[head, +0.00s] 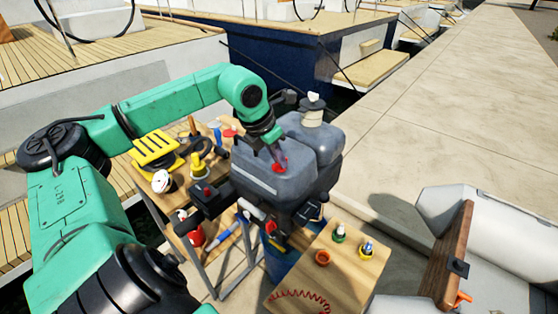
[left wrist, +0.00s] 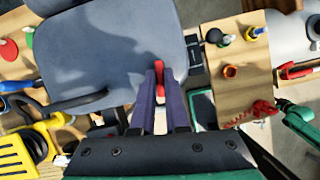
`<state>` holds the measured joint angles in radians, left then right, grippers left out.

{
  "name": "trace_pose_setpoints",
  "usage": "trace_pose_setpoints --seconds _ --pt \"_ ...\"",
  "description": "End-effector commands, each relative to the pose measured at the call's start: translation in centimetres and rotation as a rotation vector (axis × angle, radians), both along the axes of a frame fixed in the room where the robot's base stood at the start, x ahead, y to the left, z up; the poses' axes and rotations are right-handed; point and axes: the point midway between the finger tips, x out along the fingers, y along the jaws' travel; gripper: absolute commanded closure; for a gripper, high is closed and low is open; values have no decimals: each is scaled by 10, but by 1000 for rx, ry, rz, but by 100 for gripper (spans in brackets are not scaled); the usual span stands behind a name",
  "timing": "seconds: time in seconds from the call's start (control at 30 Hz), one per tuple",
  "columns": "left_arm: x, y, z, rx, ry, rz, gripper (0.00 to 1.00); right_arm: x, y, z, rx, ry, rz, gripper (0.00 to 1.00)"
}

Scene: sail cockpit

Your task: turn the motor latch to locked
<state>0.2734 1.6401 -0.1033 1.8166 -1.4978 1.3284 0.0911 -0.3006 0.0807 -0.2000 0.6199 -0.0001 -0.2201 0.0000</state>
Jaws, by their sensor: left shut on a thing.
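The outboard motor (head: 270,182) has a dark grey cowl and stands between wooden surfaces; the cowl also fills the upper left of the left wrist view (left wrist: 105,50). The motor latch is a small red lever (head: 281,168) on the cowl. In the left wrist view the red latch (left wrist: 159,72) stands at the cowl's edge, between my fingertips. My left gripper (head: 275,157) reaches down over the cowl, and its fingers (left wrist: 160,90) are shut on the latch. Part of the latch is hidden by the fingers.
A wooden bench (head: 180,150) on the left carries a yellow slotted item (head: 156,149) and several bottles and tools. A lower wooden board (head: 340,262) holds an orange cup (head: 322,258), small bottles and a red coiled cord (head: 303,297). A grey dinghy (head: 450,207) lies at right.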

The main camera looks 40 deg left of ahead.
Motion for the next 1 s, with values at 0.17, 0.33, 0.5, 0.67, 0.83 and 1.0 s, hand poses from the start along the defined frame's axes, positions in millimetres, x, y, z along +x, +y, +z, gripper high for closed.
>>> trace_pose_setpoints --seconds 0.17,0.33,0.5,0.67,0.83,1.0 --pt "1 2 0 0 -1 -144 100 0 0 -4 0 -1 0 50" --pt "0 3 4 1 4 -303 100 1 0 8 0 -1 1 50" --pt "1 2 7 -7 -1 -467 100 1 0 30 0 -1 1 50" --pt "3 2 9 -7 -5 -620 100 1 0 53 0 -1 0 50" --pt "4 3 8 -4 -5 -780 100 1 0 71 0 -2 0 50" --pt "5 4 5 -3 -6 -941 100 1 0 81 0 -1 0 50"
